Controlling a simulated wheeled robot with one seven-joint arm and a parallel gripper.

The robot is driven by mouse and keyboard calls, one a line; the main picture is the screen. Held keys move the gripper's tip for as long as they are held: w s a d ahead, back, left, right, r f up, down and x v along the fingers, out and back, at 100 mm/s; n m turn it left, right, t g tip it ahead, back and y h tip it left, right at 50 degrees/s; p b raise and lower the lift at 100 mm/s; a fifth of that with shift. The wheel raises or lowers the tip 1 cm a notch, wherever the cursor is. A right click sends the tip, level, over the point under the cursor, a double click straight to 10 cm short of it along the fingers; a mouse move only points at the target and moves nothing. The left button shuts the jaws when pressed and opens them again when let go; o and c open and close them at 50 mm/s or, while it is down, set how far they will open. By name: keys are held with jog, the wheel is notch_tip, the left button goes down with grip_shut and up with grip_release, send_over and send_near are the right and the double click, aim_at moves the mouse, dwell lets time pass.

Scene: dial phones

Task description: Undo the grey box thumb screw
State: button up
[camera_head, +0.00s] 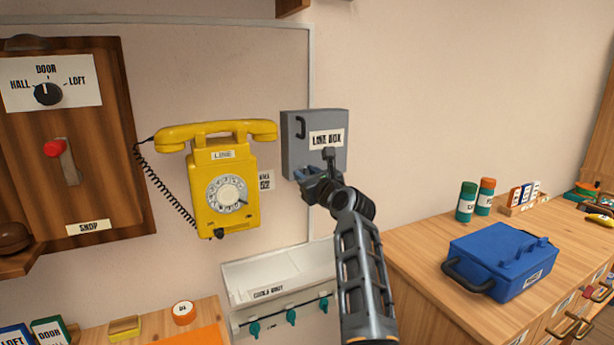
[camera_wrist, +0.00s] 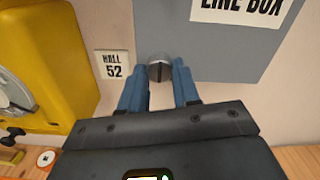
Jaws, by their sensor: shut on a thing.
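The grey box (camera_head: 296,140), labelled LINE BOX, is fixed to the wall right of the yellow phone. Its lower part also shows at the top of the wrist view (camera_wrist: 225,45). The thumb screw (camera_wrist: 159,67) is a small round grey knob with a dark slot, at the box's lower left edge. My gripper (camera_head: 304,173) is at the box's lower left corner. In the wrist view its two blue fingers (camera_wrist: 160,76) stand on either side of the screw and are shut on it. In the head view my gripper hides the screw.
The yellow phone (camera_head: 208,160) hangs close to the left, with a HALL 52 tag (camera_wrist: 112,65) between it and the box. A white tray (camera_head: 290,265) with teal hooks is below. A blue case (camera_head: 500,255) stands on the right-hand counter. The wall right of the box is bare.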

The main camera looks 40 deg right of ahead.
grip_shut()
